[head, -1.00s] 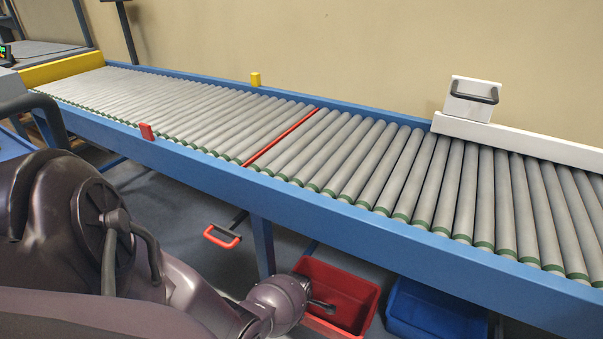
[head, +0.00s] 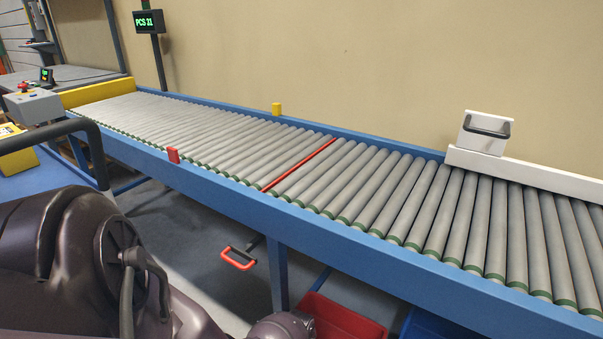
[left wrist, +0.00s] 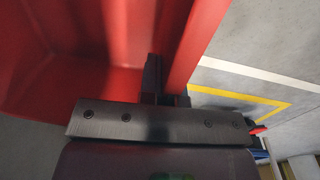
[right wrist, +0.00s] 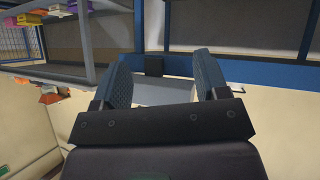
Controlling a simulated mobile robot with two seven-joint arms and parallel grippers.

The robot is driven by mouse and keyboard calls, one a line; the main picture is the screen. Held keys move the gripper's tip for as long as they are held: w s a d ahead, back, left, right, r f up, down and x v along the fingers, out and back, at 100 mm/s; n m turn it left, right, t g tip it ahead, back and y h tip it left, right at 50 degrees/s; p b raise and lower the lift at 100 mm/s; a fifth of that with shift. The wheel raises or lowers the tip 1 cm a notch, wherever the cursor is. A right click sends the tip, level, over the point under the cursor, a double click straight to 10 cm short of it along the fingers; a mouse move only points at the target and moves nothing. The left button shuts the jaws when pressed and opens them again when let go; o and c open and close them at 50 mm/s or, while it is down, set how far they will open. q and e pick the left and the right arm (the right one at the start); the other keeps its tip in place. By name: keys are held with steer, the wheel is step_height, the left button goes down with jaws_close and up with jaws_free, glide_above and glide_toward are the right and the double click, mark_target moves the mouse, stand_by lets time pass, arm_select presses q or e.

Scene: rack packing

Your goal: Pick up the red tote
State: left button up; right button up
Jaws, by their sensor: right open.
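The red tote (head: 345,322) is below the conveyor at the bottom edge of the head view, its lower part cut off. In the left wrist view its red wall and inside (left wrist: 100,50) fill the upper left. My left gripper (left wrist: 165,82) is at the tote's wall, its dark fingers close together on the wall; the far finger is mostly hidden. In the head view my left arm reaches down to the tote's left side. My right gripper (right wrist: 163,80) is open and empty, its two fingers spread apart.
A roller conveyor with a blue frame (head: 400,260) crosses the head view above the tote. A blue tote (head: 430,325) stands right of the red one. A grey shelf rack (right wrist: 85,50) shows in the right wrist view.

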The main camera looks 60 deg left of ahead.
arm_select(q)
steer(key=o, duration=0.5)
arm_select(e)
steer(key=shift+r, duration=0.1)
steer(key=shift+w+r, duration=0.15)
arm_select(q)
steer(key=shift+r, duration=0.35)
step_height(320, 180, up, 10)
steer(key=p, duration=0.6)
steer(key=shift+s+d+f, duration=0.1)
steer(key=shift+d+f, duration=0.05)
steer(key=shift+f, duration=0.1)
steer(key=shift+s+r+p, duration=0.25)
steer(key=shift+r+p, duration=0.05)
arm_select(e)
steer(key=shift+s+d+r+m+g, duration=0.4)
steer(key=shift+s+g, duration=0.2)
steer(key=shift+s, duration=0.1)
arm_select(q)
steer(key=shift+o, duration=0.5)
